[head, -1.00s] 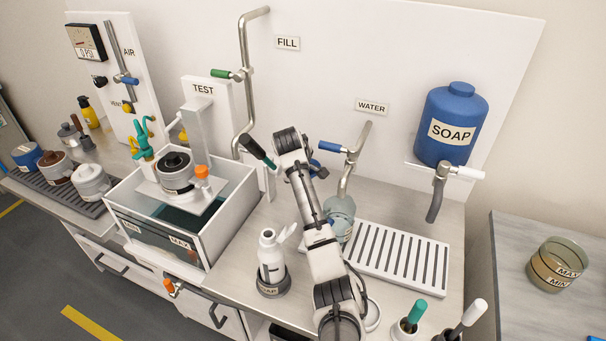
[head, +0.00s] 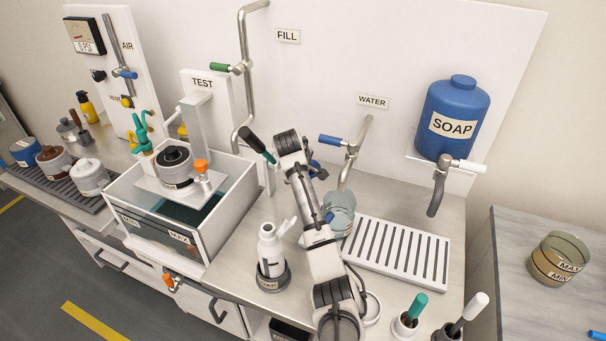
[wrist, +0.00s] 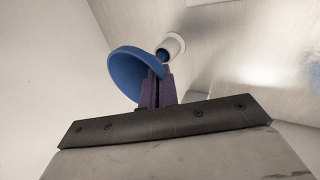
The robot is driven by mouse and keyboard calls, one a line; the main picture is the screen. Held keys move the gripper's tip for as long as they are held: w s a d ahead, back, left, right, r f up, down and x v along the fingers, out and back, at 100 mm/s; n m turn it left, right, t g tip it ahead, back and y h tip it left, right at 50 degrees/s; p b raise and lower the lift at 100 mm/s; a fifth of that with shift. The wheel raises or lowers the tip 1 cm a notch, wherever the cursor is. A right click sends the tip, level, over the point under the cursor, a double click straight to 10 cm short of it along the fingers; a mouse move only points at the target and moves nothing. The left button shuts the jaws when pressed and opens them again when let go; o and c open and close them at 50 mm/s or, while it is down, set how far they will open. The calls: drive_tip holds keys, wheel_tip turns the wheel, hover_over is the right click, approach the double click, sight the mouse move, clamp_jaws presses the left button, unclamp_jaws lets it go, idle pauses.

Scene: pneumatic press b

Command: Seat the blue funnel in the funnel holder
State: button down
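The blue funnel (wrist: 137,73) shows in the wrist view, its wide bowl tilted to the upper left. My gripper (wrist: 158,78) has its purple fingers closed on the funnel at the right side of the bowl. A white round fitting (wrist: 174,44) lies just beyond the fingers, with a blue part at its mouth. It may be the funnel holder; I cannot tell whether the funnel's stem is inside it or only in front of it. In the head view my arm hides the gripper and most of that area.
A clear beaker (head: 340,214) stands right of my arm, under the water tap (head: 352,160). A slotted white drain tray (head: 397,255) lies farther right. A white soap bottle (head: 270,250) stands close left of my arm. The glass-walled tank (head: 150,240) is farther left.

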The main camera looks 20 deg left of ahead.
drive_tip(key=shift+f+b, duration=0.35)
drive_tip(key=shift+f, duration=0.65)
drive_tip(key=c, duration=1.6)
unclamp_jaws()
drive_tip(key=shift+r, duration=0.1)
drive_tip(key=b+v, duration=0.2)
drive_tip(key=v, duration=0.5)
drive_tip(key=shift+r, duration=0.15)
drive_tip(key=shift+s, duration=0.1)
